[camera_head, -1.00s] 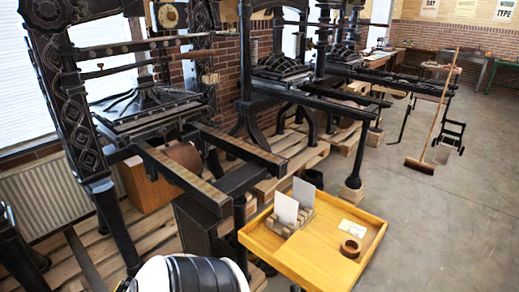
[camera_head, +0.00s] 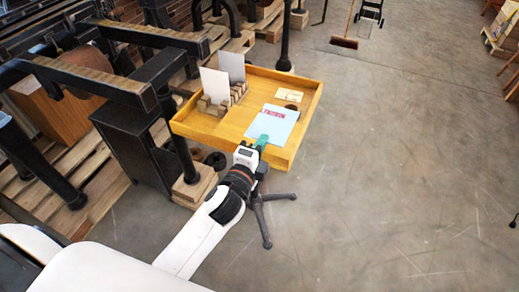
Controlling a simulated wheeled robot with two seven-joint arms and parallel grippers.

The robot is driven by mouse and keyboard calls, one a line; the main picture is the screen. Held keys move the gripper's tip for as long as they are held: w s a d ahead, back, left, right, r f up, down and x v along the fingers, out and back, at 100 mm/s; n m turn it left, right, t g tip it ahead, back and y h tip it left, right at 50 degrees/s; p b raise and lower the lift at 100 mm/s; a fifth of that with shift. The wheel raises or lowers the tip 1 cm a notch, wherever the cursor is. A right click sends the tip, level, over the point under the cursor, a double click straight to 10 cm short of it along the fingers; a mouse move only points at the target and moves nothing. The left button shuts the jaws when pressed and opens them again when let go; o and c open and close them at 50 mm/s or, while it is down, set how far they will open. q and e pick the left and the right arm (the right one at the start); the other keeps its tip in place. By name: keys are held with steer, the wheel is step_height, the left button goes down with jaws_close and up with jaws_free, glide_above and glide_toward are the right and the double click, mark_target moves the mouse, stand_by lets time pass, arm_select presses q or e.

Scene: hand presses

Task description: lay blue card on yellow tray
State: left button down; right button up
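The blue card (camera_head: 275,122), pale blue with a pink-red strip, shows over the front right part of the yellow tray (camera_head: 307,116). My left gripper (camera_head: 261,142), with green fingertips, reaches over the tray's front edge and meets the card's near edge. It looks shut on the card. The card looks flat, close to the tray floor; I cannot tell whether it touches it. My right gripper is not in view.
On the tray, a wooden block rack (camera_head: 221,100) holds white and grey upright cards (camera_head: 215,84) at the left. A small cream card (camera_head: 290,94) lies at the back right. A dark ring (camera_head: 292,107) is partly hidden by the blue card. Black presses stand at left.

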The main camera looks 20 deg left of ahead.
arm_select(q)
step_height(320, 180, down, 8)
steer(key=b, duration=0.7)
steer(key=shift+r, duration=0.2)
steer(key=c, duration=2.1)
jaws_free()
steer(key=shift+c, duration=0.2)
steer(key=o, duration=0.7)
steer(key=shift+c, duration=0.2)
steer(key=shift+f, duration=0.1)
steer(key=shift+f+b, duration=0.3)
steer(key=shift+f, duration=0.2)
steer(key=shift+a, duration=0.1)
steer(key=shift+s+f, duration=0.1)
steer(key=shift+s, duration=0.05)
